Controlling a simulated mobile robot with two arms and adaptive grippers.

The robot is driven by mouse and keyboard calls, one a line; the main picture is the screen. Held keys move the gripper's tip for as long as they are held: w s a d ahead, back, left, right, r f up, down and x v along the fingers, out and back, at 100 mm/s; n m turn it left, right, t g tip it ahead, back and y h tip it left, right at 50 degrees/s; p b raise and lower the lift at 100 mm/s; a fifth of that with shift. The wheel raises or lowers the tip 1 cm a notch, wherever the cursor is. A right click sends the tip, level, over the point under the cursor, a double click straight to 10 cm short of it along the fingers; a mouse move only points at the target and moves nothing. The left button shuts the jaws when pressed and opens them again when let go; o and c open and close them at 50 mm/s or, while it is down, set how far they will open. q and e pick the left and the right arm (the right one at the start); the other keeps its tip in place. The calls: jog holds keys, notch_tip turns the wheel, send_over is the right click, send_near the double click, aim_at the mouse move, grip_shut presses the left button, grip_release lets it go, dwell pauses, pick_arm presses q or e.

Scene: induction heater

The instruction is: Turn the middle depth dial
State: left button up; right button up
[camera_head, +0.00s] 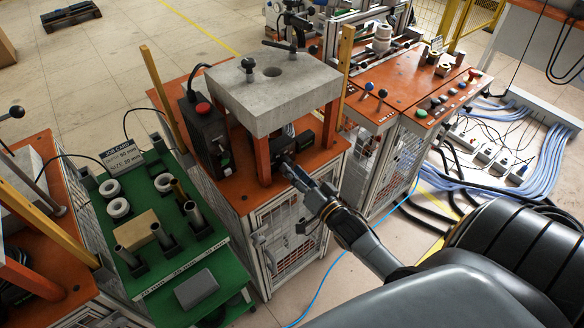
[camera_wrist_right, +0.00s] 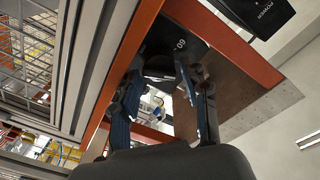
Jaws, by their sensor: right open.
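My right gripper (camera_head: 284,158) reaches between the orange legs under the grey block (camera_head: 273,88) of the heater station. It also shows in the right wrist view (camera_wrist_right: 162,75), open, with its two blue-padded fingers apart. A dark round part (camera_wrist_right: 158,64), which may be the middle depth dial, lies just beyond and between the fingertips. The number 60 is printed on the dark face above it. I cannot tell whether the fingers touch it. In the head view the dial itself cannot be made out behind the gripper. My left gripper is not in view.
A black control box (camera_head: 206,138) with a red button stands left of the block. An orange leg (camera_head: 262,152) stands close to the gripper's left. A green cart (camera_head: 147,272) with tubes and rings is at left. An orange panel (camera_head: 403,84) with knobs and buttons is at right.

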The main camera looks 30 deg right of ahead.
jog(key=shift+w, duration=0.7)
jog(key=c, duration=0.9)
jog(key=shift+o, duration=0.2)
jog(key=shift+n, duration=0.3)
jog(key=n, duration=0.4)
jog(key=shift+p, duration=0.3)
jog(key=shift+n, duration=2.2)
